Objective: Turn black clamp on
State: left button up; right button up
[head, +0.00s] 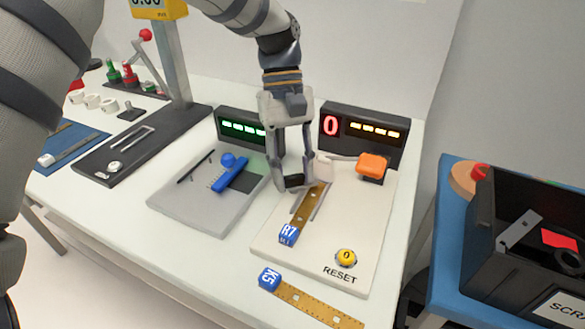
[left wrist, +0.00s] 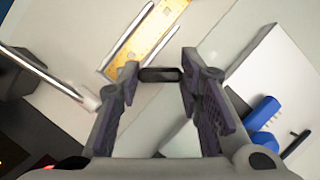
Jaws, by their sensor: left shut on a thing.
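My left gripper (head: 298,178) reaches down from the top of the head view over the right-hand station board. It is shut on the black clamp (left wrist: 160,74), a small dark bar spanning its fingertips in the left wrist view. In the head view the clamp (head: 290,182) shows low between the fingers, by the upper end of a yellow strip (head: 304,208) tagged R7 that lies between metal rails. Whether the clamp touches the strip cannot be told. The strip also shows in the left wrist view (left wrist: 156,32). My right gripper is not in view.
An orange knob (head: 372,166) and a yellow RESET button (head: 346,257) sit on the board. Behind it, a display (head: 361,129) shows a red 0. A grey board with a blue clamp (head: 232,177) lies left. A K5 strip (head: 312,303) lies in front. A black scrap bin (head: 475,245) stands right.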

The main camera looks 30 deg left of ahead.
pick_arm(q)
jog(key=m+y, duration=0.1)
jog(key=m, duration=0.3)
jog(key=shift+w+d+g, duration=0.1)
jog(key=shift+g, duration=0.3)
jog(key=shift+d+m+y, duration=0.1)
jog(key=shift+m+y, duration=0.7)
jog(key=shift+m, duration=1.2)
jog(key=o, duration=1.2)
jog(key=shift+c, duration=0.2)
jog(key=v, duration=1.2)
jog(key=shift+w+d, duration=0.15)
jog(key=shift+w, duration=0.1)
